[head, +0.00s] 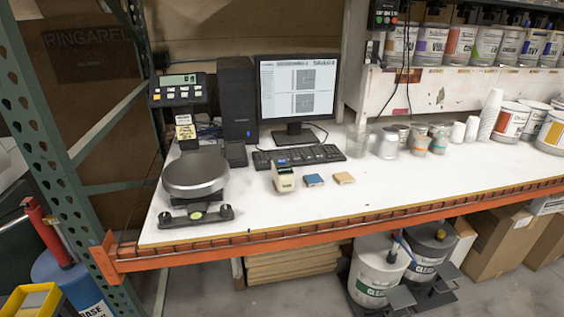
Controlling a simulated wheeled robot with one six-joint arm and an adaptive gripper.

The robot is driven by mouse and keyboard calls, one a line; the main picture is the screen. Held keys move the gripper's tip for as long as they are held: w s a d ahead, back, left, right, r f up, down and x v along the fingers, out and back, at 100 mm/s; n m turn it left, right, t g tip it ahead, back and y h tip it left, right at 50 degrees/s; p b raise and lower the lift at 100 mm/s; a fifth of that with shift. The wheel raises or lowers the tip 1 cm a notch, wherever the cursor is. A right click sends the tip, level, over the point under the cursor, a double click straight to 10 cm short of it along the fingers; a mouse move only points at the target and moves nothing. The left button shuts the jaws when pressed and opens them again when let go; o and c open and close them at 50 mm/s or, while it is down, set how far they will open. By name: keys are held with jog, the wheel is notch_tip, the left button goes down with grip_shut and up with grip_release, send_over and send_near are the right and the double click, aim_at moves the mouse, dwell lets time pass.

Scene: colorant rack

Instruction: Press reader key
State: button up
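A small beige device (284,179), which looks like the reader, stands on the white bench top in front of the keyboard. It has a darker patch, maybe a display or key, on its upper face; the key itself is too small to tell apart. My gripper is not in view, and nothing touches the device.
A scale with a round dark pan (196,175) and a raised display (178,88) stands left. A keyboard (298,156), a monitor (297,88) and a PC tower (238,98) are behind. Cups and paint tubs (513,121) fill the right rear. The front right bench is clear.

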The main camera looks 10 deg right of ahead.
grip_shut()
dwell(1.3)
